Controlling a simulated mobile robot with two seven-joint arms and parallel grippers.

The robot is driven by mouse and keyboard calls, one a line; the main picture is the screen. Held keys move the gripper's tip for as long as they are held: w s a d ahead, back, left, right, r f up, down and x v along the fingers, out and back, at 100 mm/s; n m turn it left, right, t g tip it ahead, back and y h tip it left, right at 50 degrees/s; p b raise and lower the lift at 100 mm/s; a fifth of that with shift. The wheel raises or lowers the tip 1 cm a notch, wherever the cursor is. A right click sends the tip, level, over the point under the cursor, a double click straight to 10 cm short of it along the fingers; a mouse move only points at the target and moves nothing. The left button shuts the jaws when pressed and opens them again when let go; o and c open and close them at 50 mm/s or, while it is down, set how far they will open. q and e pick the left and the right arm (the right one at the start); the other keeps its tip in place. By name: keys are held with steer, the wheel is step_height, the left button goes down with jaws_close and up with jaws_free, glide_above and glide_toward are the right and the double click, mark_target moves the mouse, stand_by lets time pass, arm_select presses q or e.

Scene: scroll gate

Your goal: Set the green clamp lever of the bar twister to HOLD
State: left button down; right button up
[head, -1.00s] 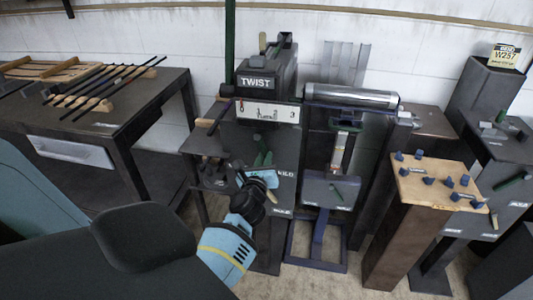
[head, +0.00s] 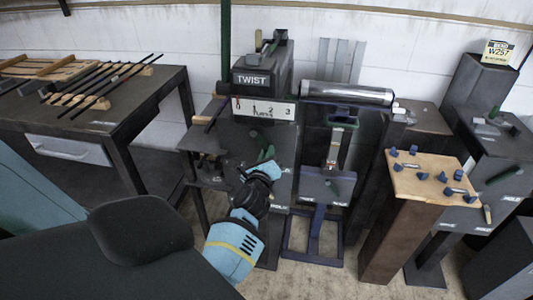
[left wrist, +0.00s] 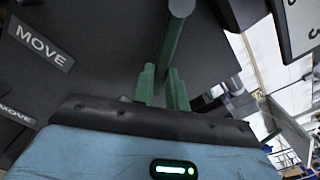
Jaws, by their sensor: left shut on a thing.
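The bar twister (head: 262,82) stands in the middle of the head view, with a TWIST sign on its head. Its green clamp lever (head: 266,152) shows just above my left gripper (head: 258,168), which hides the lower part. In the left wrist view the green lever (left wrist: 174,35) runs down from the top between the two fingers of my left gripper (left wrist: 162,88), which are shut on it. Two MOVE labels (left wrist: 39,42) are left of the lever there. My right gripper is not in view.
A table with several dark bars (head: 105,80) stands at the left. Right of the twister are a machine with a grey roller (head: 347,94) and a wooden-topped stand (head: 432,178) with blue pegs. Bare floor shows between the stands.

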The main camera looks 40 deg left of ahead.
arm_select(q)
steer(key=shift+d, duration=0.1)
steer(key=c, duration=1.4)
jaws_free()
steer(key=v, duration=0.8)
